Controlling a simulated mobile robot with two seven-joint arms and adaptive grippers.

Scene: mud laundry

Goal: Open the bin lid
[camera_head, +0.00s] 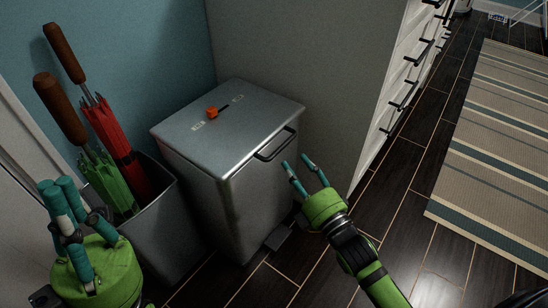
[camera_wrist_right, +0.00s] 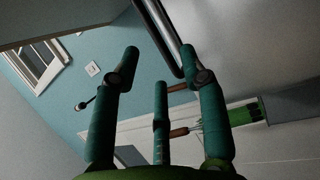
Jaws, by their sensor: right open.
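The grey metal bin (camera_head: 235,190) stands against the wall, and its flat lid (camera_head: 195,130) lies shut on top. A black bar handle (camera_head: 276,144) sits at the lid's front edge. My right gripper (camera_head: 298,165) is open and empty just in front of the handle, to its right in the head view. In the right wrist view, a dark bar (camera_wrist_right: 163,38) that looks like the handle passes close to the fingertips of my right gripper (camera_wrist_right: 160,62); contact cannot be told. My left gripper (camera_head: 70,205) is at lower left, away from the lid, its grip unclear.
An orange object (camera_head: 211,112) rests on the lid. A grey holder (camera_head: 165,225) with a red umbrella (camera_head: 118,145) and a green umbrella (camera_head: 105,180) stands left of the bin. White drawers (camera_head: 400,80) are at the right. Dark floor and a striped rug (camera_head: 490,150) are clear.

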